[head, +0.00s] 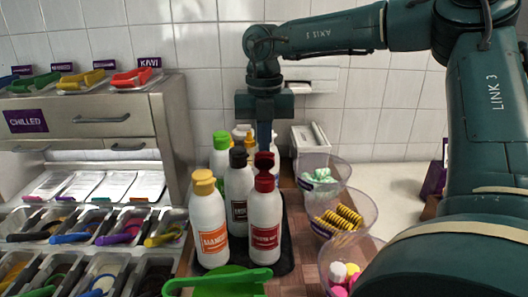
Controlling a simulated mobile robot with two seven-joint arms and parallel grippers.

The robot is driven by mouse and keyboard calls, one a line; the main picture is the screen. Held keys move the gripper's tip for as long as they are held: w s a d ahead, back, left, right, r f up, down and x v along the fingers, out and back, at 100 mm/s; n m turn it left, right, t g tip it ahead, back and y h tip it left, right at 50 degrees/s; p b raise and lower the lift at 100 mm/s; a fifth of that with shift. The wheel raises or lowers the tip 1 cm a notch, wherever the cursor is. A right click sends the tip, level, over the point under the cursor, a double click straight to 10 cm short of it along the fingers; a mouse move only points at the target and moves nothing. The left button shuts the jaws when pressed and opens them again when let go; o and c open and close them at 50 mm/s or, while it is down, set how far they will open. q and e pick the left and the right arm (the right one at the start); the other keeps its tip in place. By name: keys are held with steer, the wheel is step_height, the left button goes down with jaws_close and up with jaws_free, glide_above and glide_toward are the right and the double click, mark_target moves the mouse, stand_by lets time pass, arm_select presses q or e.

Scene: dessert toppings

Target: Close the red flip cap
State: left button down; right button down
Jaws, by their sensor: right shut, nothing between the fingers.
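The bottle with the red cap (265,225) stands upright at the front right of a group of sauce bottles. Its red flip cap (264,181) has a darker red lid part standing up above it, so the cap looks open. My right gripper (264,143) points down with its fingers shut and empty. It is just above the raised lid in the picture; I cannot tell whether it touches the lid. My left gripper is not in view.
A yellow-capped bottle (207,220), a black-capped bottle (239,195) and a green-capped bottle (220,158) stand close by on a dark tray (286,262). Clear bowls (343,217) of toppings line the right. A green scoop (218,281) lies in front.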

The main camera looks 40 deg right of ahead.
mark_target(265, 152)
steer(key=shift+s+a+f+b, duration=0.15)
steer(key=shift+s+a+b, duration=0.15)
steer(key=shift+s+b, duration=0.05)
steer(key=shift+s+a+f+b, duration=0.1)
steer(key=shift+s+a+b, duration=0.65)
steer(key=shift+s, duration=0.15)
steer(key=shift+s+a, duration=0.3)
steer(key=shift+s, duration=0.1)
steer(key=shift+f+b, duration=0.6)
steer(key=shift+b, duration=0.2)
step_height(265, 152, up, 8)
steer(key=p, duration=0.6)
steer(key=shift+r, duration=0.2)
steer(key=shift+s+a, duration=0.1)
steer(key=shift+a, duration=0.05)
